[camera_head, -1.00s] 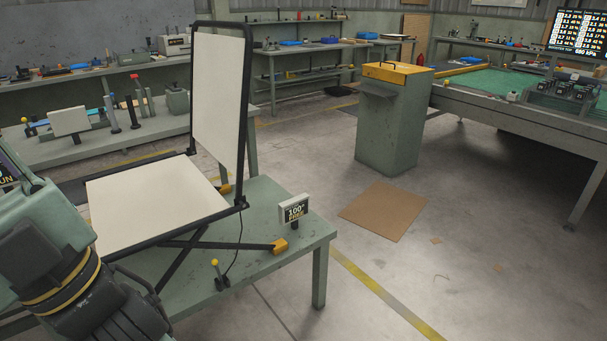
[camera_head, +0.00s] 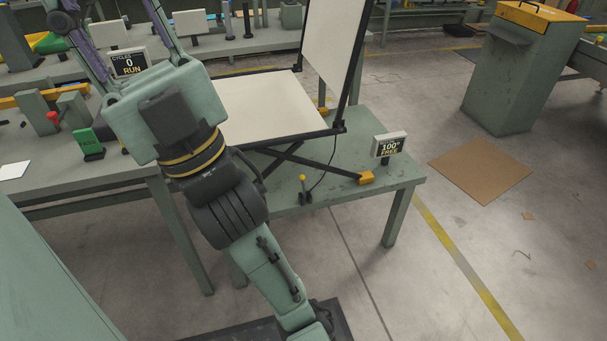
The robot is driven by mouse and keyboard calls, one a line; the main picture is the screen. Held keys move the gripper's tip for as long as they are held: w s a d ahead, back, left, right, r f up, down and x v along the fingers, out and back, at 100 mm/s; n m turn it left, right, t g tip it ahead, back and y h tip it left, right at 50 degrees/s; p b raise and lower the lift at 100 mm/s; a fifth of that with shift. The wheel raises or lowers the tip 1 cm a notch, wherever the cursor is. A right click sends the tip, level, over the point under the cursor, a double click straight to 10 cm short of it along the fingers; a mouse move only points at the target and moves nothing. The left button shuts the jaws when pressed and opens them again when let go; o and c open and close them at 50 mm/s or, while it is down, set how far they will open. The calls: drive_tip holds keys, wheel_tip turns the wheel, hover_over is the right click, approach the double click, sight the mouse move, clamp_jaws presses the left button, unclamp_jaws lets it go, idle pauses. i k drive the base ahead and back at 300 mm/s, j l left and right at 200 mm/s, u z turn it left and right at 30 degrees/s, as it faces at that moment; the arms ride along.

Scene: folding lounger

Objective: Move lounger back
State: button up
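The folding lounger stands on a green-grey table (camera_head: 398,193). Its white seat panel (camera_head: 262,105) lies flat in a black frame. Its white back panel (camera_head: 335,40) stands steeply upright at the right end of the seat, its top cut off by the picture edge. Crossed black legs with a yellow foot (camera_head: 366,178) rest on the table. A small display (camera_head: 389,145) beside it reads 100° and FREE. My arm crosses in front of the left part of the seat. My gripper cannot be made out in this view.
A yellow-knobbed lever (camera_head: 304,190) stands at the table's front, with a cable nearby. A display (camera_head: 128,63) reading CYCLES 0 RUN and a green device (camera_head: 88,144) are on the left bench. A cabinet (camera_head: 515,75) stands at the back right.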

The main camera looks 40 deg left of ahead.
sight(334, 32)
drive_tip(key=i+l+u, duration=0.3)
drive_tip(key=i, duration=0.2)
drive_tip(key=i+l+u, duration=0.3)
drive_tip(key=i+l, duration=0.05)
drive_tip(key=i, duration=0.1)
